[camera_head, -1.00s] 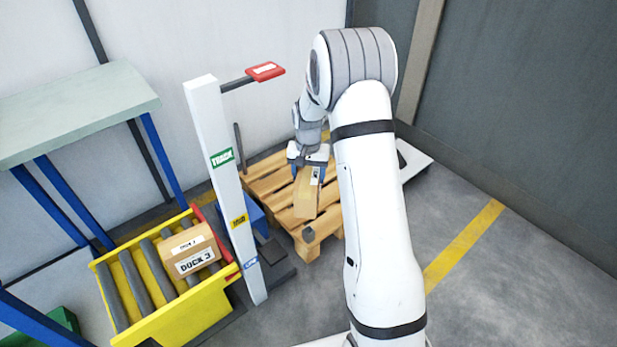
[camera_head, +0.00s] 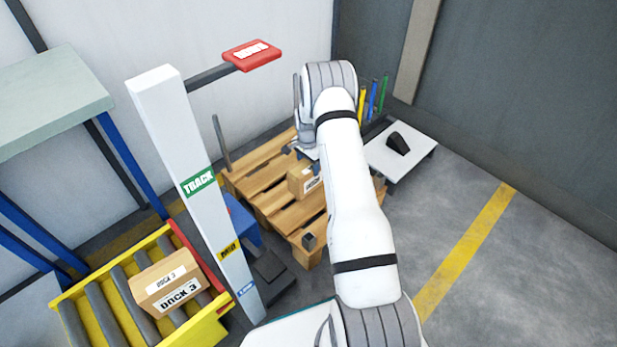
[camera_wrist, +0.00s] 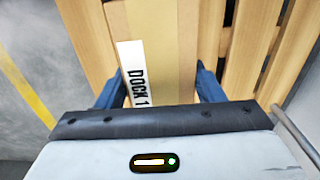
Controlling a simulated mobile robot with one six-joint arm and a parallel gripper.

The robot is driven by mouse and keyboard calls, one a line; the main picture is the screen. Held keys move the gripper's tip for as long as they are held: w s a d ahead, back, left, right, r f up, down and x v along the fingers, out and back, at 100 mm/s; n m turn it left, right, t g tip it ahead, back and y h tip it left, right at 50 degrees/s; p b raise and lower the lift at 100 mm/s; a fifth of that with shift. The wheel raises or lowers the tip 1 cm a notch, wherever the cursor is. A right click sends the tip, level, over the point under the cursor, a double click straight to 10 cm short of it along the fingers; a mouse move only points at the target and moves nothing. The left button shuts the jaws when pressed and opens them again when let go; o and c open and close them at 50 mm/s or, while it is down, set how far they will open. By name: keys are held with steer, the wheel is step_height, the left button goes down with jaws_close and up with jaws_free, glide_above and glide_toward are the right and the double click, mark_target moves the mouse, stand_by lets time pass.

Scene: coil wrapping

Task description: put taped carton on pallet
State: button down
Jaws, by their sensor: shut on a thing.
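In the wrist view the carton (camera_wrist: 162,60) shows a label reading DOCK 1 and lies between the two blue fingers of my gripper (camera_wrist: 160,88). My gripper is shut on this carton, over the pallet slats. My own arm partly hides the carton and gripper in the head view. I cannot tell whether the carton touches the slats. Tape on it is not clear.
A white post (camera_head: 190,200) with a red-ended arm stands left of the pallet. A yellow roller conveyor (camera_head: 110,300) holds another carton (camera_head: 169,283) labelled DOCK 3. A low white table (camera_head: 410,160) with a black object stands right of the pallet. Grey floor is free at right.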

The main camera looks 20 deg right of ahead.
steer(key=f+b, duration=0.2)
steer(key=f, duration=0.4)
steer(key=shift+d+f, duration=0.2)
steer(key=shift+f, duration=0.15)
steer(key=shift+c, duration=1.9)
jaws_free()
step_height(320, 180, up, 12)
steer(key=p, duration=0.4)
steer(key=shift+s+a+p, duration=0.1)
steer(key=shift+p, duration=0.3)
